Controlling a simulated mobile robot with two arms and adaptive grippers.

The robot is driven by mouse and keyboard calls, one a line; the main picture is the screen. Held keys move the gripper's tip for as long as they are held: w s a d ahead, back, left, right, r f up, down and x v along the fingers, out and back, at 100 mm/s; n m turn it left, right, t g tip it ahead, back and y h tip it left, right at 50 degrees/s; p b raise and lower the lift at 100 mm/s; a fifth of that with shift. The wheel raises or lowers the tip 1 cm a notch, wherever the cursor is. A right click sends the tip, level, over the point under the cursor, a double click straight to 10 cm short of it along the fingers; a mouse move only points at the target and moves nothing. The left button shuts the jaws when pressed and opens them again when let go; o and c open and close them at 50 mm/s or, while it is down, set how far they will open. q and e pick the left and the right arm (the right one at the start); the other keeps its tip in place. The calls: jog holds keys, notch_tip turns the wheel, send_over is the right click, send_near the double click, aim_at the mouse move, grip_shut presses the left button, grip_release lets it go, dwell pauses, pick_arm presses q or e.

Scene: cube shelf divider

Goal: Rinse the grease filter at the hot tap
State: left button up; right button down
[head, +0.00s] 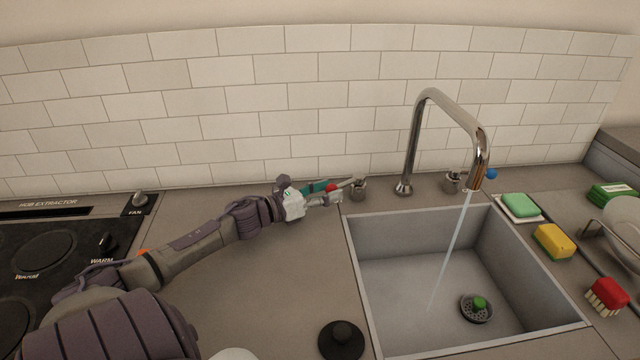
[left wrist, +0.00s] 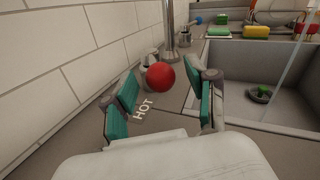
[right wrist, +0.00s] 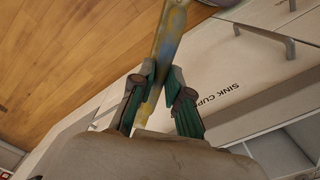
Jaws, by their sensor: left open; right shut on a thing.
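The hot tap's red ball knob (head: 332,188) is at the left of the sink's back edge. In the left wrist view the red knob (left wrist: 160,76) sits between the parted fingers, beside the word HOT on the counter. My left gripper (head: 326,193) is open at this knob; contact is unclear. A water stream (head: 452,245) falls from the chrome spout (head: 477,165) into the sink (head: 395,285). My right gripper (right wrist: 160,85) is shut on a thin, stained yellow-blue piece (right wrist: 172,35), seen nearly edge-on, apparently the grease filter. The right gripper is outside the head view.
The blue-knobbed cold tap (head: 491,173) stands behind the spout. Sponges (head: 553,240) and a red brush (head: 607,293) lie right of the sink. A black plug (head: 341,340) is on the counter, a hob (head: 60,245) at left. Cupboard fronts (right wrist: 250,85) and wood floor (right wrist: 70,50) show below.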

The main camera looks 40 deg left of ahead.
pick_arm(q)
jog(key=v, duration=1.2)
dwell(0.3)
